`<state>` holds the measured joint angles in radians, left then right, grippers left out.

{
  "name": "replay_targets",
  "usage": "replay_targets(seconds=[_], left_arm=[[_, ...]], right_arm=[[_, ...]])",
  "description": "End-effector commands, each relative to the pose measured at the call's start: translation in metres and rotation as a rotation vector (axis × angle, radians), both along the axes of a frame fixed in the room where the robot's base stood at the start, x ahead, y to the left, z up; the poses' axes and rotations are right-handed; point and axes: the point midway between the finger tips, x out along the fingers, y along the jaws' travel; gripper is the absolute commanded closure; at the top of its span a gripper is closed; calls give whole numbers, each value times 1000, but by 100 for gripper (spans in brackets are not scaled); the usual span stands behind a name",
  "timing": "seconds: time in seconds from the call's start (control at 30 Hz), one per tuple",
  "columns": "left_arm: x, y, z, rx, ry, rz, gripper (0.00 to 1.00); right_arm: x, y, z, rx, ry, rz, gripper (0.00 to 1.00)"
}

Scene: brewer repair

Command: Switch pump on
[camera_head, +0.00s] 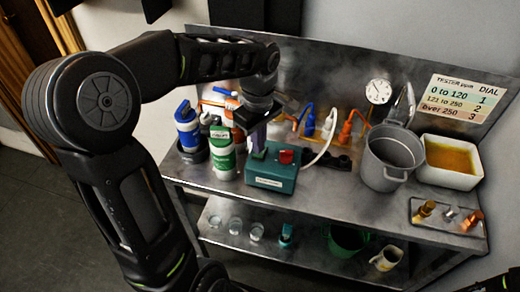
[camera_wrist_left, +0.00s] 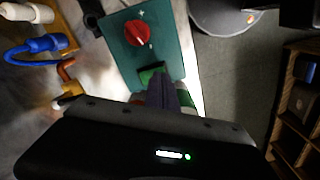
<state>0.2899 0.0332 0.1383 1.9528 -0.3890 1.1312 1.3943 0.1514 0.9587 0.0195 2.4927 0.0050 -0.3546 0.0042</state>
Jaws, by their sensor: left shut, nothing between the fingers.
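The pump is a teal box (camera_head: 272,179) with a pale front label, standing on the metal bench's upper top. A red dial (camera_head: 286,156) is on its top; in the left wrist view the red dial (camera_wrist_left: 137,33) has a white pointer between plus and minus marks. A green switch (camera_wrist_left: 151,74) lies near the box's end, partly hidden by my fingers. My left gripper (camera_head: 258,151) points down over the left part of the box, shut and empty. In the left wrist view its fingertips (camera_wrist_left: 160,82) are at the switch; I cannot tell whether they touch.
A green-and-white bottle (camera_head: 222,152) and a blue container (camera_head: 188,128) stand close left of the pump. A grey pot (camera_head: 391,158), a white basin (camera_head: 449,163) and a small tray (camera_head: 447,229) are to the right. Pipes and a gauge (camera_head: 378,91) are behind.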

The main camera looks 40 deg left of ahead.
Motion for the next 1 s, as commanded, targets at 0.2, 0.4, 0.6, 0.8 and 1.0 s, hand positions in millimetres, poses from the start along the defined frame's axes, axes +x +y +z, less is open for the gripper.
replay_targets(seconds=[0.2,0.4,0.6,0.8,1.0], left_arm=[[0,0,-4,0,0,0,100],[0,0,-7,0,0,0,100],[0,0,-10,0,0,0,100],[0,0,-13,0,0,0,100],[0,0,-16,0,1,0,100]], right_arm=[[0,0,-3,0,0,0,64],[0,0,-6,0,0,0,64],[0,0,-8,0,0,0,64],[0,0,-11,0,0,0,64],[0,0,-13,0,0,0,64]])
